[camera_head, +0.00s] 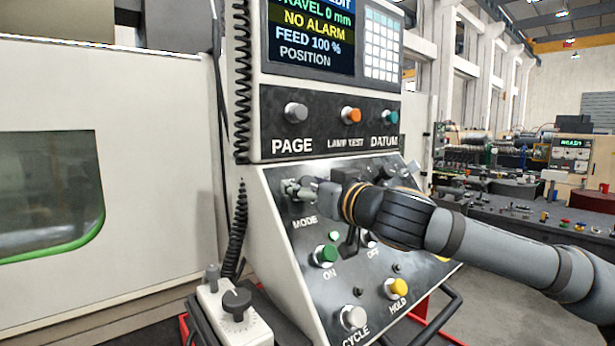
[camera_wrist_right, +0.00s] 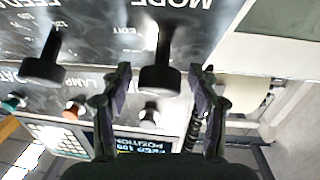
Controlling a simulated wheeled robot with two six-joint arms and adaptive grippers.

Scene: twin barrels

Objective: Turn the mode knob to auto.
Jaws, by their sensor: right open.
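The mode knob (camera_wrist_right: 160,80) is a black round-ended knob on the dark sloped panel. It stands between the two fingers of my right gripper (camera_wrist_right: 162,82) in the wrist view, with a visible gap on each side. In the head view my right gripper (camera_head: 312,190) is at the panel just above the MODE label and hides most of the knob. The gripper is open. An EDIT mark (camera_wrist_right: 130,31) shows beside the knob in the wrist view; I cannot read an auto mark or tell the knob's setting. My left gripper is not in view.
A second black knob (camera_wrist_right: 43,70) stands beside the mode knob, near the FEED label. Green (camera_head: 325,254), white (camera_head: 353,317) and yellow (camera_head: 398,288) buttons lie lower on the panel. The display (camera_head: 312,38) is above. A white box with a black knob (camera_head: 236,300) stands lower left.

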